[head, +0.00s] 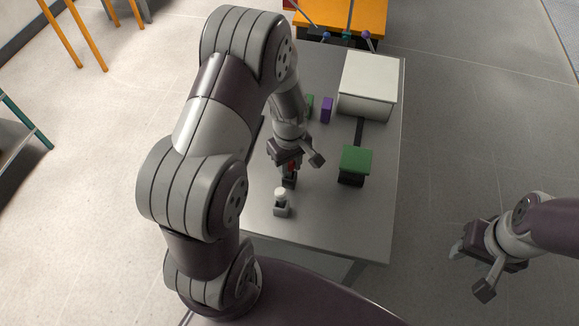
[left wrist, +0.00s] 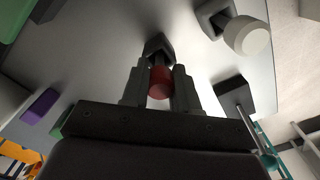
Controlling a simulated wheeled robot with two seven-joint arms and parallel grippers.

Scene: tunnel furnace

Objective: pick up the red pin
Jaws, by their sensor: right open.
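The red pin (left wrist: 160,82) is between the two fingers of my left gripper (left wrist: 160,88) in the left wrist view, and it fills the gap between them. A bit of the red pin (head: 292,166) shows under the gripper (head: 290,172) in the head view, above a small dark holder (head: 289,183). The holder also shows beyond the pin in the left wrist view (left wrist: 157,45). I cannot tell whether the pin still sits in it. My right gripper (head: 470,268) is open and empty, off the table's right side.
A white-topped pin (head: 281,194) stands in a grey holder close in front of my left gripper. A green-topped black block (head: 356,163), a white box (head: 368,82) and a purple block (head: 327,109) are on the grey table (head: 345,225). The table's front right is clear.

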